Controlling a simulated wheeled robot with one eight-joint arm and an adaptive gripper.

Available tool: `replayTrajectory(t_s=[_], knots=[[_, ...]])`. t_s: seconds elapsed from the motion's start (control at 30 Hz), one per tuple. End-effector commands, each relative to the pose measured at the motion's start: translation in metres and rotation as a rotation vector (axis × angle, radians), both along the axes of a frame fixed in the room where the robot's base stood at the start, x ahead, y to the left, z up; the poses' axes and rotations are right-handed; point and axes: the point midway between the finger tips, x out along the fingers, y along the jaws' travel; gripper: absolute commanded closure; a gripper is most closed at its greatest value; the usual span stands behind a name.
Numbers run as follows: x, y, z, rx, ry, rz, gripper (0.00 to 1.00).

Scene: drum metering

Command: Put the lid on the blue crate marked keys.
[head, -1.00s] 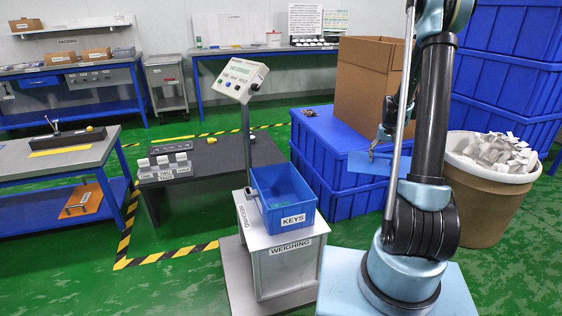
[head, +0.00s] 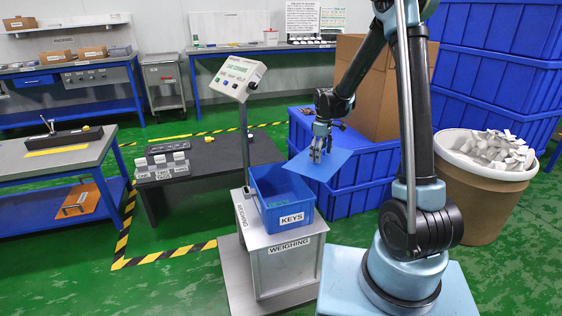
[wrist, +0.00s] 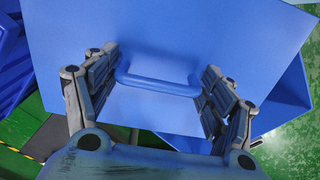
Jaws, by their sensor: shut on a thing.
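The blue crate marked KEYS (head: 290,219) stands open on the weighing stand, with something small and green inside. My gripper (head: 317,155) is shut on the handle of the flat blue lid (head: 318,172). It holds the lid up to the right of the crate's back edge, higher than the rim and apart from it in the head view. In the wrist view the lid (wrist: 180,40) fills the middle, and its handle (wrist: 158,86) lies between the fingers. The lid hides much of what is below; part of a blue crate (wrist: 290,90) shows at the right.
The weighing stand (head: 285,268) carries the crate, with a display (head: 238,78) on a post behind it. Stacked blue crates (head: 360,175), a cardboard box (head: 372,85) and a drum of pale pieces (head: 490,190) stand to the right. A low black table (head: 205,160) is at the left.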

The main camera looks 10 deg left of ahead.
Motion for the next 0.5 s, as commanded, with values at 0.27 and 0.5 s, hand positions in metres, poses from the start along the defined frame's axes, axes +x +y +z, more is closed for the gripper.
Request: replayTrajectory(t_s=[0.27,0.5], knots=[[-0.063,0.093,0.010,0.001,0.000,0.505,0.59],[-0.109,0.142,0.016,0.001,0.000,0.826,0.59]])
